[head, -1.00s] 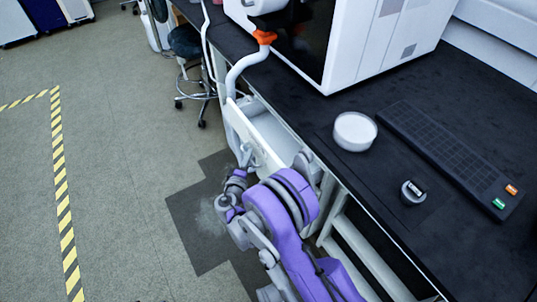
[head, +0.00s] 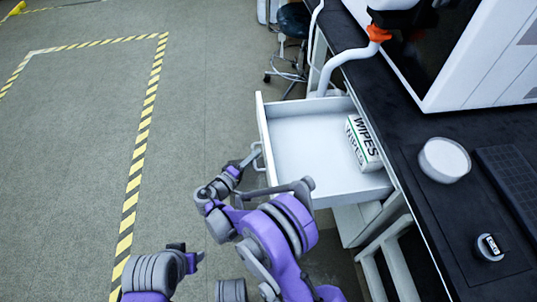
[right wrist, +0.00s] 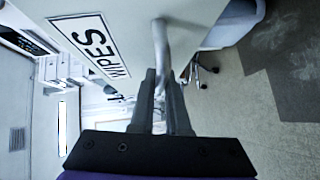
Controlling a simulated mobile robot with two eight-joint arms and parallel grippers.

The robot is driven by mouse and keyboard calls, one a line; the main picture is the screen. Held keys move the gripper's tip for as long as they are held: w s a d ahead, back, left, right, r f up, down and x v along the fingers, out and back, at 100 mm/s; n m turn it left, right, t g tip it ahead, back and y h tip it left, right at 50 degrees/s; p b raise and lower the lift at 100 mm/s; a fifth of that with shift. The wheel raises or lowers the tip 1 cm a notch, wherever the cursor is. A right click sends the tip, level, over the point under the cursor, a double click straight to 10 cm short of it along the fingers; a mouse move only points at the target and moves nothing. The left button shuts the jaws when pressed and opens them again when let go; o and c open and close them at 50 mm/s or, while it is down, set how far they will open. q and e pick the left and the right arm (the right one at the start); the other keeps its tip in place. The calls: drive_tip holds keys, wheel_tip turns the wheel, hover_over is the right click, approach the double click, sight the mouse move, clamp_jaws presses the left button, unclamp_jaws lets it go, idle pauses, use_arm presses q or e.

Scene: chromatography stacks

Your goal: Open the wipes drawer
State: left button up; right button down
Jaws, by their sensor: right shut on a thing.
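The wipes drawer (head: 300,185) is a white drawer that stands pulled far out from under the black bench in the head view. Its grey bar handle (head: 257,157) is on the front panel. My right gripper (head: 250,158) is at this handle, shut on it. In the right wrist view, the two dark fingers of my right gripper (right wrist: 161,95) close around the handle (right wrist: 160,40), beside a white WIPES label (right wrist: 90,42) on the drawer front. A white and green box of wipes (head: 363,145) lies inside the drawer at its right side.
The black bench top (head: 415,160) holds a white round dish (head: 444,160), a dark keypad, a small grey round item (head: 489,247) and a large white instrument (head: 480,60). A stool (head: 293,25) stands beyond the drawer. Grey floor to the left is open, with striped tape (head: 140,150).

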drive_tip(key=shift+a, duration=0.75)
drive_tip(key=c, duration=0.9)
unclamp_jaws()
use_arm(q)
drive_tip(key=shift+s, duration=0.1)
use_arm(e)
drive_tip(key=shift+s, duration=0.15)
